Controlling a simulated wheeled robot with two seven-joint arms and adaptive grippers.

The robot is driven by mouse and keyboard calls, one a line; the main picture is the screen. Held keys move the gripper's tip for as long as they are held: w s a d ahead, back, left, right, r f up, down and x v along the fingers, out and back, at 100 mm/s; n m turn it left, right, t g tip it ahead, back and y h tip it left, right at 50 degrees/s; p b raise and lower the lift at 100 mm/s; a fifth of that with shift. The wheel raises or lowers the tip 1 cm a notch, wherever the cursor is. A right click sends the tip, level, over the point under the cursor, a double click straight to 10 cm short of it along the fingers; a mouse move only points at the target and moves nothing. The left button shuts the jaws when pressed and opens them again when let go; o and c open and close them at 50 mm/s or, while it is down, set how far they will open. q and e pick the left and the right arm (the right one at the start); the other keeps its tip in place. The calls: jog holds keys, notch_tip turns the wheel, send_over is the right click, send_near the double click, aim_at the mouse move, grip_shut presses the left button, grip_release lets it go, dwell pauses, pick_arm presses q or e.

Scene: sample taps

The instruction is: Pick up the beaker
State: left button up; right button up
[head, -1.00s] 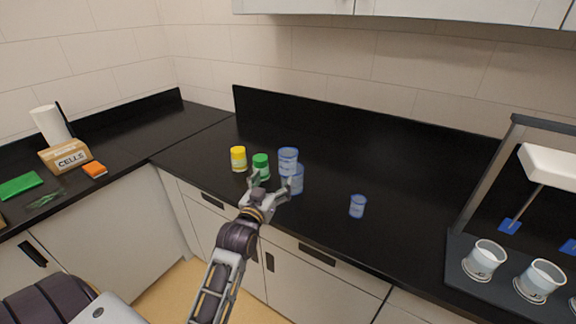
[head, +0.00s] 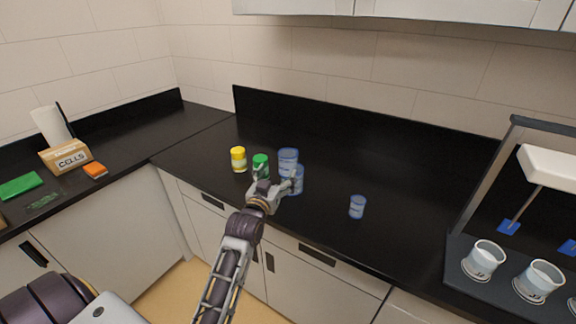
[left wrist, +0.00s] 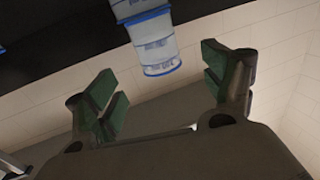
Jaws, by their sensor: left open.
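Several blue-marked clear beakers stand on the black counter. The nearer beaker of a close pair (head: 297,181) is just in front of the taller back one (head: 288,158). A third small beaker (head: 357,207) stands alone to the right. My left gripper (head: 278,177) is open and empty at the near side of the pair, and its right finger overlaps the nearer beaker in the head view. In the left wrist view, the nearer beaker (left wrist: 155,46) lies ahead of the gap between the open green-padded fingers (left wrist: 162,75), with another beaker (left wrist: 128,8) behind it. My right gripper is not in view.
A yellow jar (head: 238,160) and a green jar (head: 261,162) stand left of the pair. The counter between the lone beaker and the back ledge is clear.

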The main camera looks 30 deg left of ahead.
aim_at(285, 164)
pick_arm(q)
jog(key=shift+w+a, duration=0.2)
jog(key=shift+w, duration=0.95)
jog(key=shift+w+a, duration=0.15)
jog(key=shift+w, duration=1.1)
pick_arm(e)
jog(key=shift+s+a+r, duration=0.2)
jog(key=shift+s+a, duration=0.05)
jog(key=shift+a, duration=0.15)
pick_arm(q)
jog(key=shift+w, duration=0.1)
jog(key=shift+w+a+f+p, duration=0.1)
jog(key=shift+w+p, duration=0.35)
jog(key=shift+w, duration=0.75)
jog(key=shift+w+a, duration=0.1)
jog(key=shift+w, duration=0.9)
jog(key=shift+w+a, duration=0.1)
jog(key=shift+w, duration=0.2)
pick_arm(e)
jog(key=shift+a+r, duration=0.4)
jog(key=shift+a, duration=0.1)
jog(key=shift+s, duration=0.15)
pick_arm(q)
jog(key=shift+c, duration=0.3)
